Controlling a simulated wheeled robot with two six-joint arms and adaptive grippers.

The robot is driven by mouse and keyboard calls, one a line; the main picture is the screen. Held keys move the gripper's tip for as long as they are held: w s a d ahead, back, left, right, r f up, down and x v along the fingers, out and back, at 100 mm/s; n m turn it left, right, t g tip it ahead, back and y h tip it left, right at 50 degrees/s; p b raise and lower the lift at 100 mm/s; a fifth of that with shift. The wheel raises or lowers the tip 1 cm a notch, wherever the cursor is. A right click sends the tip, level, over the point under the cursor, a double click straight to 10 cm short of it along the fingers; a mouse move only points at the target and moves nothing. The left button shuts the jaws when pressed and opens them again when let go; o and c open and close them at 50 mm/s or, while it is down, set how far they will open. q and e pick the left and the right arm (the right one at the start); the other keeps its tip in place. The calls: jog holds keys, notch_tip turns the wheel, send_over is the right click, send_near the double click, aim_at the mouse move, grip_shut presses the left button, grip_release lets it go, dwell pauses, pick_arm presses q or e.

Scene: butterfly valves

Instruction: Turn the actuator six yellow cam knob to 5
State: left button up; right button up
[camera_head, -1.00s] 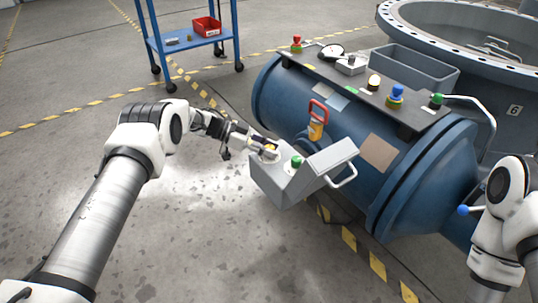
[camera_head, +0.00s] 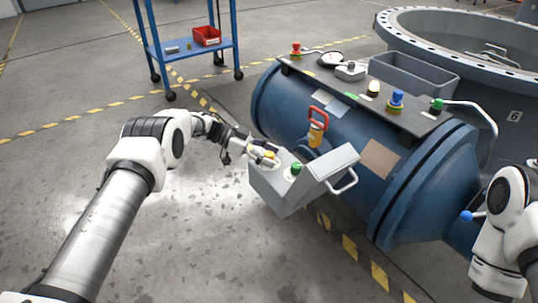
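The actuator is a grey box (camera_head: 281,190) with a raised lid and a side handle, on the near side of the blue pipe. The yellow knob (camera_head: 270,155) sits on its top at the left, partly hidden by my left gripper. A green knob (camera_head: 295,168) stands to its right. My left gripper (camera_head: 266,153) comes in from the left, with its fingertips at the yellow knob. The fingers are too small to tell whether they are open, shut or touching it. The knob's pointer and numbers cannot be read. My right gripper is out of view; only its arm shows at the right edge.
A blue trolley (camera_head: 190,48) stands behind at the left. The floor between it and my arm is clear.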

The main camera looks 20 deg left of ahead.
pick_arm(q)
jog(key=shift+a, duration=0.1)
jog(key=v, duration=1.2)
